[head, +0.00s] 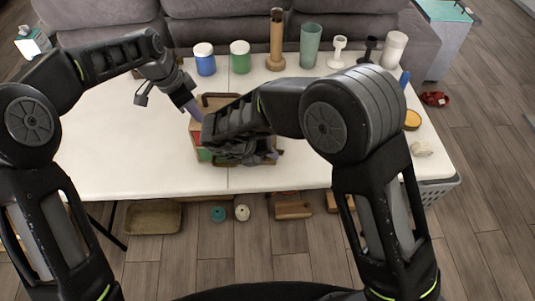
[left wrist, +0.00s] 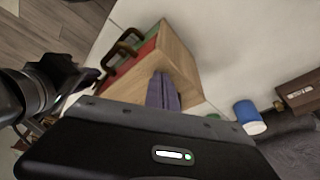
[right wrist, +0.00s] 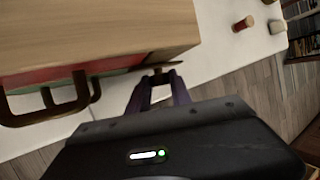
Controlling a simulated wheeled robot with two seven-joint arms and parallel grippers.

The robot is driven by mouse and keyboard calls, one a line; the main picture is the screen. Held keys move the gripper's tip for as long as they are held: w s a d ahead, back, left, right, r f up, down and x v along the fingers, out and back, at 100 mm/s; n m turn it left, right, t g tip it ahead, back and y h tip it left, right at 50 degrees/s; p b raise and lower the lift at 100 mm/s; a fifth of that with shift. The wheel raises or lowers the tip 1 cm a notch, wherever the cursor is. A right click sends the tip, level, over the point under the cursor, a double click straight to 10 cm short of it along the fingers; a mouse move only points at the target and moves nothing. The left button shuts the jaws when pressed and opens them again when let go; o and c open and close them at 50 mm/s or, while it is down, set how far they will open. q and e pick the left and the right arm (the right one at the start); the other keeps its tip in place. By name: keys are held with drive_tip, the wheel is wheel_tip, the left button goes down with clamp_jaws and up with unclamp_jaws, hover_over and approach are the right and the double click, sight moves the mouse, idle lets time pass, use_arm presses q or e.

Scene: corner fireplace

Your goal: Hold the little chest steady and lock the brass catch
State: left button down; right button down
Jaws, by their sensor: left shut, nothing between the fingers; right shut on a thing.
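The little chest (head: 196,146) stands on the white table, a wooden box with red and green panels and dark handles. It is largely hidden behind my right arm in the head view. My left gripper (head: 199,116) is shut and empty; in the left wrist view its purple fingertips (left wrist: 163,88) are against or very close to the chest's plain wooden side (left wrist: 172,55). In the right wrist view my right gripper (right wrist: 159,80) is shut on the small brass catch (right wrist: 158,76) beside the chest's edge. Its fingertips partly cover the catch.
A blue jar (head: 204,60), a green jar (head: 240,57), a wooden bottle (head: 277,40) and a green cup (head: 310,46) stand along the table's back. A yellow-topped thing (head: 412,120) lies at the right edge. The table's left half (head: 110,150) is clear.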

use_arm(q)
drive_tip(key=shift+s+a+f, duration=0.1)
drive_tip(key=shift+s+f, duration=0.05)
drive_tip(key=shift+f, duration=0.15)
use_arm(e)
drive_tip(key=shift+a+f+h, duration=0.1)
drive_tip(key=shift+f+h, duration=0.1)
drive_tip(key=shift+h, duration=0.9)
drive_tip(key=c, duration=1.1)
unclamp_jaws()
drive_tip(key=shift+c, duration=0.2)
drive_tip(key=shift+r, duration=0.1)
drive_tip(key=v, duration=1.2)
